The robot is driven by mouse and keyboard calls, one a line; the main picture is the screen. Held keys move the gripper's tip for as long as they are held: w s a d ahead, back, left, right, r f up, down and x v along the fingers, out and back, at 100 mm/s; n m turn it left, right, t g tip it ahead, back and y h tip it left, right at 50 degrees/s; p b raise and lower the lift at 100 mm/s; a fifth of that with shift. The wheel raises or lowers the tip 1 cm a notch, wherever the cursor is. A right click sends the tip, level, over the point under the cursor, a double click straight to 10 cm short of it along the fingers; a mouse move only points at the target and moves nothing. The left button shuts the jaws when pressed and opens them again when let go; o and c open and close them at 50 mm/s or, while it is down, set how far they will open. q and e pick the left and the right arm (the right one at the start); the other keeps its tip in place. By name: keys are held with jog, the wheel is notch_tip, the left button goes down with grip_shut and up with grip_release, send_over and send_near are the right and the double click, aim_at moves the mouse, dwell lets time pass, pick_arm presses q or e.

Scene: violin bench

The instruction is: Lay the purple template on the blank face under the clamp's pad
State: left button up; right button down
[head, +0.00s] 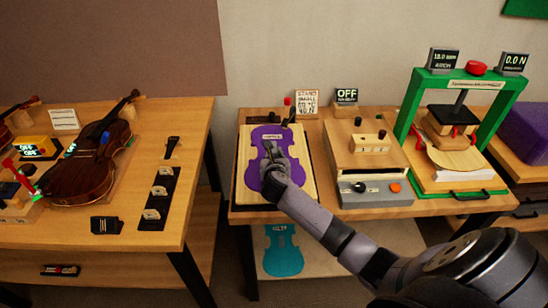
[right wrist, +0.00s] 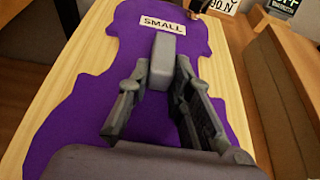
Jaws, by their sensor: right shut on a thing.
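The purple violin-shaped template (head: 259,179) is over the pale wooden blank (head: 303,188) on the middle bench. It also shows in the right wrist view (right wrist: 80,95), with a white "SMALL" label at its top end, and wood (right wrist: 32,130) shows beside it. I cannot tell whether it touches the blank. My right gripper (head: 270,150) is shut on the grey grip block (right wrist: 163,62) standing on the template. A clamp with a red knob (head: 287,101) and dark arm stands at the blank's far edge; its pad is not clearly visible. My left gripper is not in view.
A wooden box with knobs (head: 365,160) stands right of the blank, and a green press (head: 403,115) stands beyond it. A sign (head: 307,101) stands behind. A teal template (head: 283,250) is below the bench. A violin (head: 90,165) lies on the left bench.

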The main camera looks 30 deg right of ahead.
jog(key=shift+r, duration=0.1)
jog(key=c, duration=1.4)
grip_release()
jog(key=shift+o, duration=0.2)
jog(key=shift+s, duration=0.1)
jog(key=v, duration=1.1)
jog(key=shift+s+a+r, duration=0.15)
jog(key=shift+s+a, duration=0.05)
jog(key=shift+s, duration=0.15)
